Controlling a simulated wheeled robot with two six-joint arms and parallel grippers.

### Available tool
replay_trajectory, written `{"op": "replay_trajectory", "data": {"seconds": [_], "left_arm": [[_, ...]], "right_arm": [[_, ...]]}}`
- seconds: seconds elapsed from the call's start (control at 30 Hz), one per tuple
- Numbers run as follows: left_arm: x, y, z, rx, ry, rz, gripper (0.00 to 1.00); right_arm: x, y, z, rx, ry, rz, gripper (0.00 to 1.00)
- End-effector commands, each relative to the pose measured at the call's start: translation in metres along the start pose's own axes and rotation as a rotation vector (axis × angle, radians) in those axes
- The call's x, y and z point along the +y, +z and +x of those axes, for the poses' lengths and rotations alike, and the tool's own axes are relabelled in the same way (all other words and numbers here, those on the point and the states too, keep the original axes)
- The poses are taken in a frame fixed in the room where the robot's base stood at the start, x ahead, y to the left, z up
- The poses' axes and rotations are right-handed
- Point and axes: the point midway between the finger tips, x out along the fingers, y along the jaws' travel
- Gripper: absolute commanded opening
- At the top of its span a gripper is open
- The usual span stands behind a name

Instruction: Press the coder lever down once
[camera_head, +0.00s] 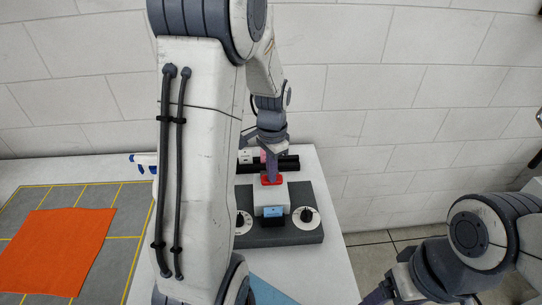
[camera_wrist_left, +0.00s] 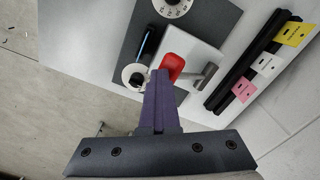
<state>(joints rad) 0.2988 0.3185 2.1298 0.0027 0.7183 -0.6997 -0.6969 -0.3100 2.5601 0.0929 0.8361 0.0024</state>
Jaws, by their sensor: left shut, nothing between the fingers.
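The coder is a dark grey plate (camera_head: 290,235) with a white block on it. A red part (camera_head: 271,180) sits on top of the block, and it also shows in the wrist view (camera_wrist_left: 173,64). A grey bar with a rounded end (camera_wrist_left: 205,74) stands beside the red part in the wrist view; I cannot tell which of the two is the lever's handle. My left gripper (camera_head: 271,176) is shut and empty, fingers pointing down at the red part. Its tips overlap the red part's edge; contact is unclear. My right gripper (camera_head: 385,294) is at the bottom edge, partly cut off.
Two dials flank a blue-faced block (camera_head: 272,211) on the coder. Black rails (camera_wrist_left: 245,72) with yellow, white and pink tags stand behind it, before the white brick wall. An orange sheet (camera_head: 55,250) lies on a grey mat at left. My left arm hides the table's middle.

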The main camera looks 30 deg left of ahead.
Motion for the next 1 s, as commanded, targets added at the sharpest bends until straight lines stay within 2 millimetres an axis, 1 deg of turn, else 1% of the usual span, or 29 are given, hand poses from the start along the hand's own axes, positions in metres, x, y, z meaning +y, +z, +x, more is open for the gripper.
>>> {"op": "replay_trajectory", "data": {"seconds": [0.03,1.0], "left_arm": [[-0.009,-0.005,-0.007,0.020,-0.025,0.000,0.00],[-0.003,-0.003,-0.098,0.019,-0.018,0.002,0.00]], "right_arm": [[-0.001,0.000,-0.006,0.000,0.000,0.000,0.76],[-0.006,-0.005,-0.087,0.000,0.000,-0.010,0.76]]}}
